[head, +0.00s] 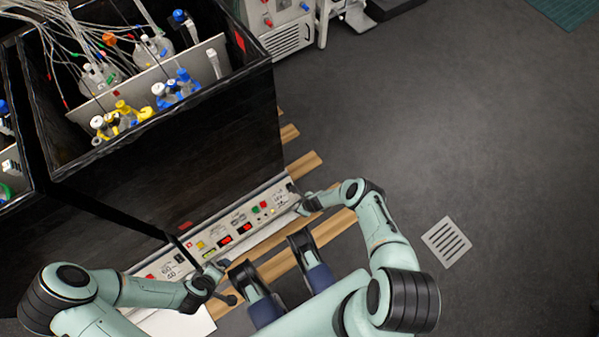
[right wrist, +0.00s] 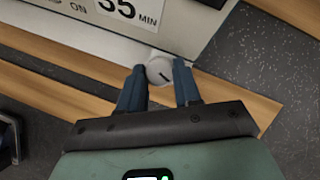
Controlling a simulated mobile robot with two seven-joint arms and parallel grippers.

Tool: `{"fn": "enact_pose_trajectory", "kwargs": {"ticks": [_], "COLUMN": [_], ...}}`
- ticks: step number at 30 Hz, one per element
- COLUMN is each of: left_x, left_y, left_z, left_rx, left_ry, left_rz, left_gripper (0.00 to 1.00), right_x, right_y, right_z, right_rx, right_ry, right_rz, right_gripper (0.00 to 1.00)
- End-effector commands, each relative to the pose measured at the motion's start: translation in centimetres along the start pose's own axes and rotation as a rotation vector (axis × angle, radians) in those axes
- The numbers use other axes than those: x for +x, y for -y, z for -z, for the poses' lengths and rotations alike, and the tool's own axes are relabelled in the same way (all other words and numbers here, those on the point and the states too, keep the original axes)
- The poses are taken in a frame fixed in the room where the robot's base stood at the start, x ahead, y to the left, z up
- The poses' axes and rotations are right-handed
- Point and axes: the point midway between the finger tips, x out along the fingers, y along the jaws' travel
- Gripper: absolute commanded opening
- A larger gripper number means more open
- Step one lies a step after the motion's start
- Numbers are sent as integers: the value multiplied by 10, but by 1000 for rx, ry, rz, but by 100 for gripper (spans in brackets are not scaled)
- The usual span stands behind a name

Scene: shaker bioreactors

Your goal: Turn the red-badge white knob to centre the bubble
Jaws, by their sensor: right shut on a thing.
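A round pale knob (right wrist: 159,71) with a dark line mark sits between the two blue-grey fingers of my right gripper (right wrist: 160,78) in the right wrist view. The fingers are shut on it, one on each side. In the head view my right gripper (head: 303,206) is at the right end of the long white control panel (head: 205,226), and the knob is too small to make out there. My left gripper (head: 222,272) is near the panel's lower left part; its fingers are too small to read. I can make out no red badge by the knob and no bubble.
A large black open-topped box (head: 190,150) with several capped bottles and tubing stands above the panel. Wooden slats (head: 305,165) lie on the floor beside it. The panel carries red, yellow and green buttons. Grey floor (head: 430,120) with a drain grate (head: 446,243) is clear on the right.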

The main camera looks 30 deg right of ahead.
Motion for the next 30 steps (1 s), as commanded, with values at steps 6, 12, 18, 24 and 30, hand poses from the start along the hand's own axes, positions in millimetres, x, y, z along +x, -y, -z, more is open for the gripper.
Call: {"fn": "enact_pose_trajectory", "kwargs": {"ticks": [6,12,18,24,30], "left_x": [3,2,2,2,-9], "left_y": [3,3,3,3,0], "left_z": [-4,-4,-4,-4,-3], "left_rx": [-4,-4,-4,-4,-3], "left_ry": [13,13,13,13,10], "left_rz": [6,6,6,5,4], "left_gripper": [100,100,100,100,100], "right_x": [0,0,0,0,-2], "right_y": [0,0,0,0,-2], "right_z": [0,0,0,0,-1], "right_rx": [-19,-19,-18,-17,54], "right_ry": [-1,-1,-1,0,0], "right_rz": [-7,-6,-6,-6,22], "right_gripper": [3,3,59,59,59]}}
